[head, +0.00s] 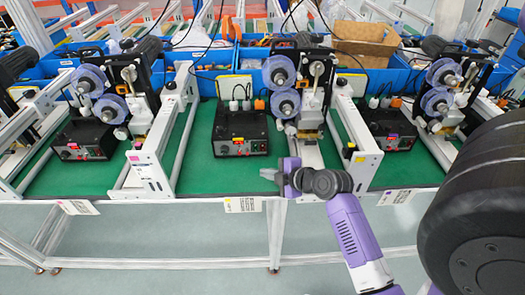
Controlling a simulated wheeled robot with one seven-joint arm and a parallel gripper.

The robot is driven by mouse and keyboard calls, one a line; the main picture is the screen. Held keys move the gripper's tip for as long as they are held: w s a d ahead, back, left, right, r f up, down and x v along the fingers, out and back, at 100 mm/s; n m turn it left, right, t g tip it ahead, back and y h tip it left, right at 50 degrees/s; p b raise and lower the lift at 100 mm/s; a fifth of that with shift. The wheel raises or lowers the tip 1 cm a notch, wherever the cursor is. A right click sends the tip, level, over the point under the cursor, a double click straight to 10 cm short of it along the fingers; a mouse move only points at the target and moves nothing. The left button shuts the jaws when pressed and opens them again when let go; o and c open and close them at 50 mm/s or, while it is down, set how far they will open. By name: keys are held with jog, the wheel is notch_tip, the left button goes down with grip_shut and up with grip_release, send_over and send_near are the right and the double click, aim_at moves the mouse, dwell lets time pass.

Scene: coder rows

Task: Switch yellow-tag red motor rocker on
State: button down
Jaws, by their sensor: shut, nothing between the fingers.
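The middle black control box (240,132) stands on the green bench top, with a small orange-yellow tag (238,140) on its front. A small red rocker (224,149) shows at the left of that front face; its on or off position is too small to tell. My gripper (272,174) is shut and empty. It is at the front edge of the bench, to the right of and in front of the middle box, apart from it. My purple arm reaches in from the lower right.
Similar black boxes stand at the left (84,139) and right (390,126). White frame posts (150,165) and (362,155) flank the middle station. A coder machine with blue reels (280,72) stands right of the middle box. Green surface in front of that box is clear.

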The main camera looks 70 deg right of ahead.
aim_at(263, 147)
jog(key=w+d, duration=0.1)
jog(key=d, duration=0.1)
jog(key=d+b, duration=0.1)
jog(key=d, duration=0.1)
jog(key=w+d+f, duration=0.1)
jog(key=d, duration=0.1)
jog(key=shift+w+f, duration=0.1)
jog(key=shift+w, duration=0.2)
jog(key=shift+w+d+b, duration=0.2)
jog(key=shift+d+b, duration=0.05)
jog(key=shift+d, duration=0.25)
jog(key=shift+w+d+b, duration=0.15)
jog(key=shift+d+b, duration=0.1)
jog(key=shift+d, duration=0.2)
jog(key=shift+d+f, duration=0.1)
jog(key=shift+d, duration=0.05)
dwell(1.0)
jog(key=shift+w+d+b, duration=0.2)
jog(key=shift+d+b, duration=0.05)
jog(key=shift+b, duration=0.05)
jog(key=shift+w+d, duration=0.1)
jog(key=shift+d, duration=0.2)
dwell(0.6)
jog(key=shift+a, duration=0.15)
jog(key=shift+s+a, duration=0.25)
jog(key=shift+a, duration=0.35)
